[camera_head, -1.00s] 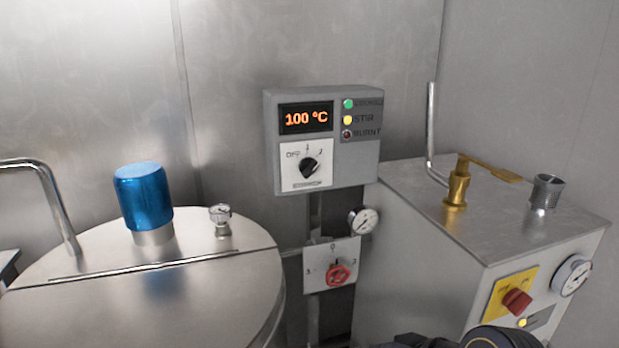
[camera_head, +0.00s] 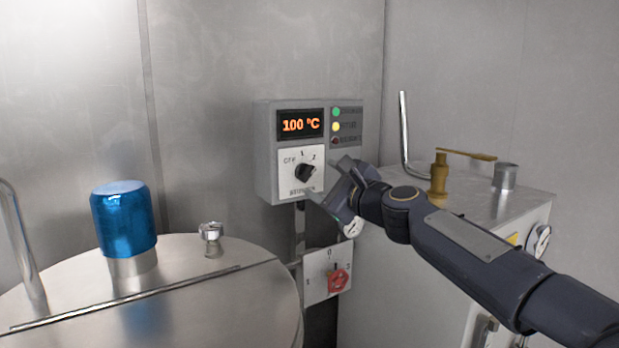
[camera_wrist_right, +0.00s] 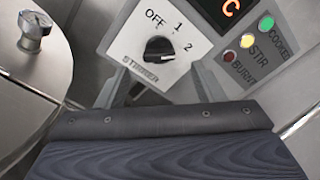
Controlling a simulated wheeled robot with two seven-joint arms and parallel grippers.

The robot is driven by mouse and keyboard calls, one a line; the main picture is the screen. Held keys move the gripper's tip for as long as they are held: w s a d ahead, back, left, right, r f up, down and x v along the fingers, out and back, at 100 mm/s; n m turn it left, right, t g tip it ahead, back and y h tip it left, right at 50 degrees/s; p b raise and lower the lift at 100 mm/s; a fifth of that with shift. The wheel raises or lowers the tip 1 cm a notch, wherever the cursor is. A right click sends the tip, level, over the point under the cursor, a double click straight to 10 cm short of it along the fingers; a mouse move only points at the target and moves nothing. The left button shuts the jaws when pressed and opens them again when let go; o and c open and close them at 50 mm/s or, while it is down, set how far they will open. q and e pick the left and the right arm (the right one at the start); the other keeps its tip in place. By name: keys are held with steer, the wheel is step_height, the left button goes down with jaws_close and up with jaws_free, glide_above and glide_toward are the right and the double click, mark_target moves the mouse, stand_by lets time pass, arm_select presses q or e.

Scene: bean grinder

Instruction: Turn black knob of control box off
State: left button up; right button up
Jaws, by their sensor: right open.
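The grey control box (camera_head: 262,150) hangs on the wall with a lit "100 °C" display. Its black knob (camera_head: 305,172) sits on a white plate marked OFF, 1 and 2. In the right wrist view the black knob (camera_wrist_right: 159,49) appears turned toward the 2, away from OFF. My right gripper (camera_head: 330,197) is at the lower right of the plate. In the wrist view, the right gripper (camera_wrist_right: 160,84) is open, with its fingers spread to either side below the knob. It does not hold the knob. My left gripper is not in view.
A steel vessel with a blue cap (camera_head: 124,220) stands at left. Below the box is a red switch (camera_head: 338,281) on a plate. A steel cabinet (camera_head: 375,270) with a brass lever valve (camera_head: 440,172) stands at right behind my arm. Green and yellow lamps are lit on the box.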

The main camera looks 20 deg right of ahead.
mark_target(310, 175)
steer(key=w, duration=0.1)
steer(key=w+p, duration=0.1)
steer(key=w, duration=0.2)
steer(key=shift+w+a+r, duration=0.1)
steer(key=shift+a, duration=0.25)
steer(key=shift+w+a+p, duration=0.1)
steer(key=shift+w+p, duration=0.3)
steer(key=shift+w, duration=0.2)
steer(key=c, duration=1)
